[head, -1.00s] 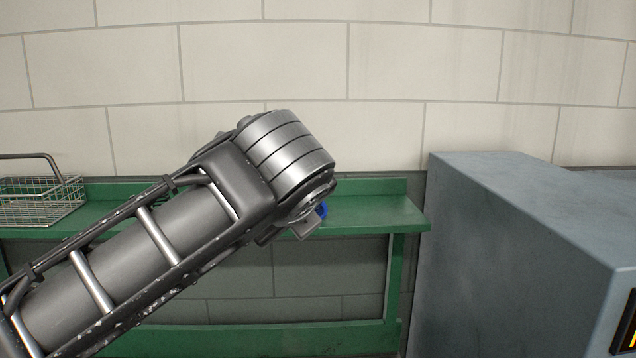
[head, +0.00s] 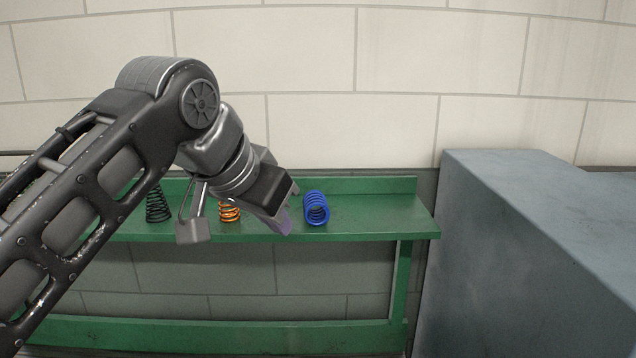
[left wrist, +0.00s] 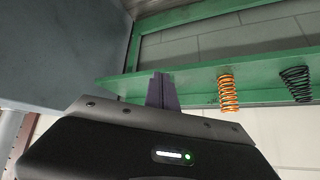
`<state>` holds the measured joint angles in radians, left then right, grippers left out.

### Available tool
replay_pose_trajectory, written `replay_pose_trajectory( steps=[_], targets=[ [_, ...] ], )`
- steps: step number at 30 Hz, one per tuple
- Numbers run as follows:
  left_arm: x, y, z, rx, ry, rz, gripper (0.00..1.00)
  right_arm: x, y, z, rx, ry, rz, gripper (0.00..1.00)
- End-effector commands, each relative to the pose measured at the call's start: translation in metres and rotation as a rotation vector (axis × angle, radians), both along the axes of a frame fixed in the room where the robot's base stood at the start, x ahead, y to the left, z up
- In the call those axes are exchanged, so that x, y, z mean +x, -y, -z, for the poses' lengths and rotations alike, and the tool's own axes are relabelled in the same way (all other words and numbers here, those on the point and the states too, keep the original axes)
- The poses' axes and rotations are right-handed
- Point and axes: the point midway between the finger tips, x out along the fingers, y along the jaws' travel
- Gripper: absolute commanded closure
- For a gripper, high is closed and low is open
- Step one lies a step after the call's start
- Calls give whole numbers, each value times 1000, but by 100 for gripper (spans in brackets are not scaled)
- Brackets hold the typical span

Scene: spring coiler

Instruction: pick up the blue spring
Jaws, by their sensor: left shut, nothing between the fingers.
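In the left wrist view the purple fingers (left wrist: 162,90) stand closed together in front of the green shelf (left wrist: 200,82). The blue spring does not show there; the gripper body or fingers may hide it. My right gripper is not in view.
An orange spring (head: 229,211) stands on the shelf left of my gripper, partly near the arm. A black conical spring (head: 157,204) stands farther left. A large grey-blue cabinet (head: 520,250) stands right of the shelf. The shelf right of the blue spring is clear.

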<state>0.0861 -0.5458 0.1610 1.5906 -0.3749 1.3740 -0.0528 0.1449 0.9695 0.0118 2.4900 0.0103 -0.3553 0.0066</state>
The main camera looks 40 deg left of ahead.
Motion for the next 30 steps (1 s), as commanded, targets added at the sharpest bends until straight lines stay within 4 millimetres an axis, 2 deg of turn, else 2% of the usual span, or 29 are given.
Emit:
replay_pose_trajectory(
  steps=[5,19,23,30],
  targets=[
    [-3,1,-5,-90,21,-71,100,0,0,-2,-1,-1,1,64],
    [4,0,-5,-92,19,-72,100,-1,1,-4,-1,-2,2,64],
    [17,-2,-6,-92,18,-71,100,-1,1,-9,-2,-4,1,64],
    [60,-9,-7,-92,15,-71,100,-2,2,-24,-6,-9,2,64]
  ],
)
